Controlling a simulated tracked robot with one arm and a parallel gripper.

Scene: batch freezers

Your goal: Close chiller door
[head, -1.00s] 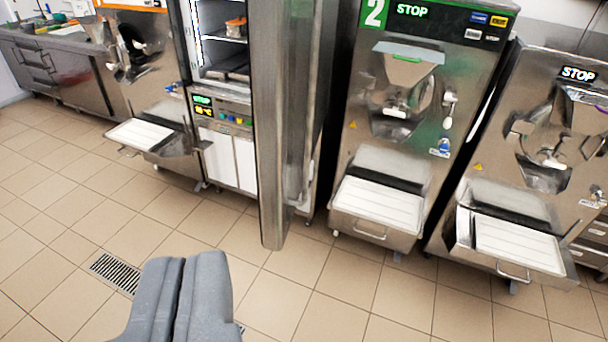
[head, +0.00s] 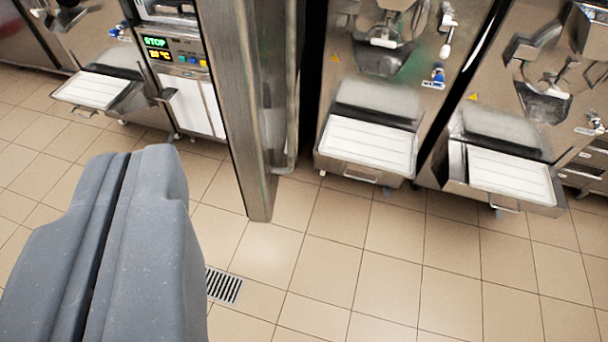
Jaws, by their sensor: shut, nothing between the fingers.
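The chiller door (head: 238,110) is a tall steel panel, seen nearly edge-on, swung out from the chiller and open. Its top is cut off by the frame. The chiller body (head: 197,102) stands behind and left of it, with a lit control panel (head: 172,55) and pale lower panels; only a bit of its interior shows at the top. My gripper (head: 148,152) is grey and shut, with nothing in it. It is in the lower left, in front of the door and left of its lower end, apart from it in the picture.
Two freezer machines with white trays (head: 368,146) (head: 510,178) stand to the right. Another machine with a tray (head: 92,90) stands to the left. The tiled floor in front is clear, with a flush drain grate (head: 223,286).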

